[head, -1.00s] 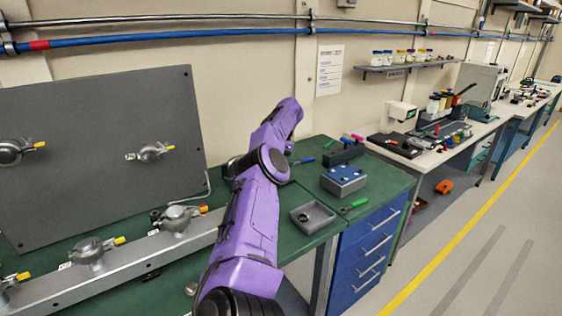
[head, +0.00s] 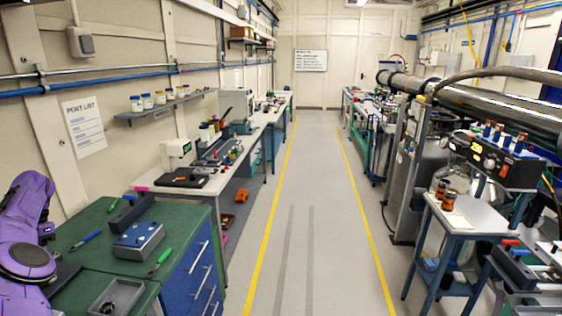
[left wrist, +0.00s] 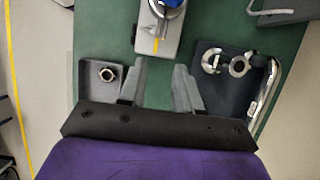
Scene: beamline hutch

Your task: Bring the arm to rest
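My left arm shows as purple links at the lower left of the head view; its gripper is outside that view. In the left wrist view my left gripper (left wrist: 160,92) has its two fingers apart with nothing between them, above the green bench top (left wrist: 103,25). A metal fitting with a yellow-tipped handle (left wrist: 157,40) is just ahead of the fingers. A grey tray (left wrist: 88,92) holding a ring-shaped metal piece lies left of the fingers. A dark tray (left wrist: 240,97) with metal clamp parts lies to the right. My right gripper is in neither view.
The green bench's blue drawers (head: 198,265) stand at the lower left of the head view, with a blue-topped box (head: 138,240) on top. A clear floor aisle (head: 310,210) runs between yellow lines. A small table (head: 470,215) and beamline pipes (head: 480,100) line the right.

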